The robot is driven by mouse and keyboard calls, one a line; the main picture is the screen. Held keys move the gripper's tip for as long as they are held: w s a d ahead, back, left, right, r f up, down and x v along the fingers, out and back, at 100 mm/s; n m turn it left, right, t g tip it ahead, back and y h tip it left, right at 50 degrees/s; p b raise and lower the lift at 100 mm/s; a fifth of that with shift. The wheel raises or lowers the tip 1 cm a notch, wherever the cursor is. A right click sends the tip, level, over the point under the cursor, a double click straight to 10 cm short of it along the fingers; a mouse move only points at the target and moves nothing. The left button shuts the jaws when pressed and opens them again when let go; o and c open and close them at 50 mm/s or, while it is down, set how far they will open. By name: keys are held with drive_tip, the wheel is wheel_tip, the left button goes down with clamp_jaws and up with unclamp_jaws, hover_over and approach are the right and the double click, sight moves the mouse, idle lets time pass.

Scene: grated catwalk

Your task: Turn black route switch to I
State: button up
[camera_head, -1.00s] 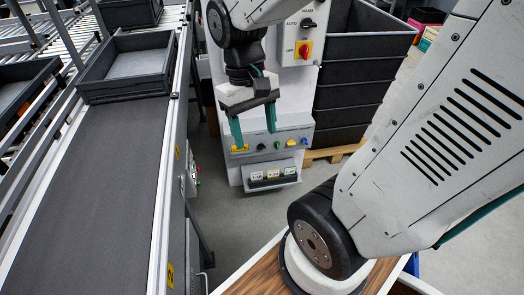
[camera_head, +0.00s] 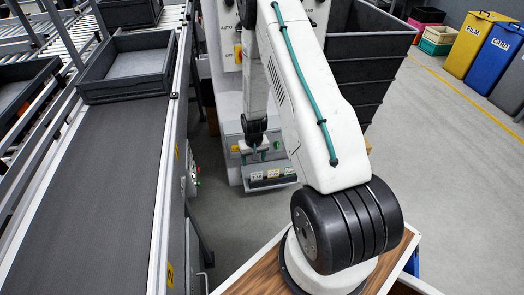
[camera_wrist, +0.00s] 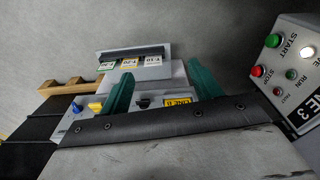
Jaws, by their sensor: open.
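A black knob (camera_wrist: 143,102) on the grey control panel (camera_wrist: 152,91) shows in the wrist view, between the teal fingers of my gripper (camera_wrist: 160,75). A yellow label (camera_wrist: 177,102) is beside it. I cannot read the knob's position marks, so whether it is the route switch or where it points is unclear. My gripper (camera_head: 258,152) is open and in front of the panel in the head view, where it hides part of the knob row. The gap between fingers and knob cannot be judged.
A yellow knob (camera_wrist: 95,106) and a blue knob (camera_wrist: 77,106) sit along the panel. A ledge with labelled breakers (camera_head: 271,181) is below it. A START/STOP box (camera_wrist: 290,70) is at the right in the wrist view. The conveyor (camera_head: 95,180) runs along the left.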

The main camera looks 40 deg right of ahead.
drive_tip(key=d+f+m+t+h, duration=0.1)
drive_tip(key=d+f+t+h, duration=0.2)
drive_tip(key=f, duration=0.9)
drive_tip(key=d+f+t+h, duration=0.1)
drive_tip(key=d+f+t, duration=0.25)
drive_tip(key=f, duration=0.85)
drive_tip(key=w+d+r+t+h, duration=0.5)
drive_tip(key=w+d+r+t, duration=0.2)
drive_tip(key=w+d+r, duration=0.2)
drive_tip(key=w, duration=0.2)
drive_tip(key=shift+w+r+m+t, duration=0.25)
drive_tip(key=shift+w+m+t, duration=0.05)
drive_tip(key=shift+w+t, duration=0.05)
drive_tip(key=c, duration=1)
